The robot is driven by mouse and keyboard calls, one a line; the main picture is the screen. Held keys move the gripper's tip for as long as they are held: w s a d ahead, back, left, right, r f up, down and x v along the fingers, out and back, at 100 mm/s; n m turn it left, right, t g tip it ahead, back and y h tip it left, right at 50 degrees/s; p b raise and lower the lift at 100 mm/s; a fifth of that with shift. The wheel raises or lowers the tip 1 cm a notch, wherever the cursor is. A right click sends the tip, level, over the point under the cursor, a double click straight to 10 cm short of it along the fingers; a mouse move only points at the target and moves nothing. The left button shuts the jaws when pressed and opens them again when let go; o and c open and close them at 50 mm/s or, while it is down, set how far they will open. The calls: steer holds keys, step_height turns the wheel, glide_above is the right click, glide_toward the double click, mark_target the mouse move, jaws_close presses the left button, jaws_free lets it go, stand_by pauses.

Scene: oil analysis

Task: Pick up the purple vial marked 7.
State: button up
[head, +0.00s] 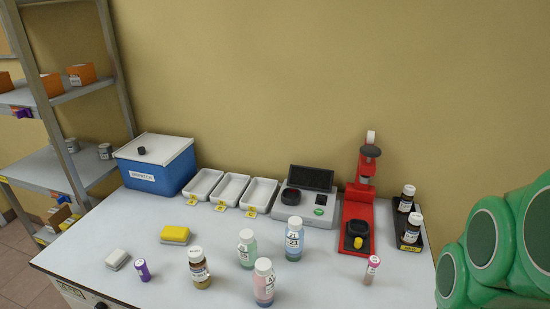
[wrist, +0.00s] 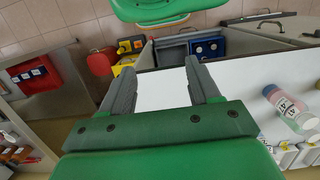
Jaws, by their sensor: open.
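A small purple vial (head: 143,271) with a pale label stands upright near the front left of the white table (head: 110,222) in the head view. The number on its label is too small to read. My gripper (wrist: 158,82) is open and empty in the wrist view, its two grey fingers spread above the table edge. The purple vial does not show in the wrist view, and my gripper is not visible in the head view, where only my green arm shows at the right.
Several coloured bottles (head: 264,284) fill the middle front. White trays (head: 203,184), a blue box (head: 157,163) and a red stand (head: 355,215) line the back.

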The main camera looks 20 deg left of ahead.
mark_target(138, 262)
step_height(138, 262, up, 4)
steer(key=w+a+r+m+t+y, duration=0.1)
steer(key=w+a+y, duration=0.1)
steer(key=w+a, duration=0.45)
steer(key=w+a+t+y, duration=0.2)
steer(key=w+a, duration=0.2)
steer(key=a, duration=0.6)
steer(key=w+a+r+m+t+y, duration=0.1)
steer(key=w+a+r+m+y, duration=0.2)
steer(key=a, duration=0.8)
steer(key=a+r+m+y, duration=0.1)
steer(key=a+m+y, duration=0.25)
steer(key=a, duration=0.75)
steer(key=w+a+r+m+t+y, duration=0.1)
steer(key=w+a+r+m+y, duration=0.3)
steer(key=a, duration=0.7)
steer(key=s+a+f+m+t+h, duration=0.2)
steer(key=s+a+f+m, duration=0.2)
steer(key=a+f+m, duration=0.6)
steer(key=shift+m, duration=0.65)
steer(key=f, duration=1.7)
steer(key=shift+w+a, duration=0.2)
steer(key=shift+a, duration=0.05)
steer(key=shift+x, duration=3.85)
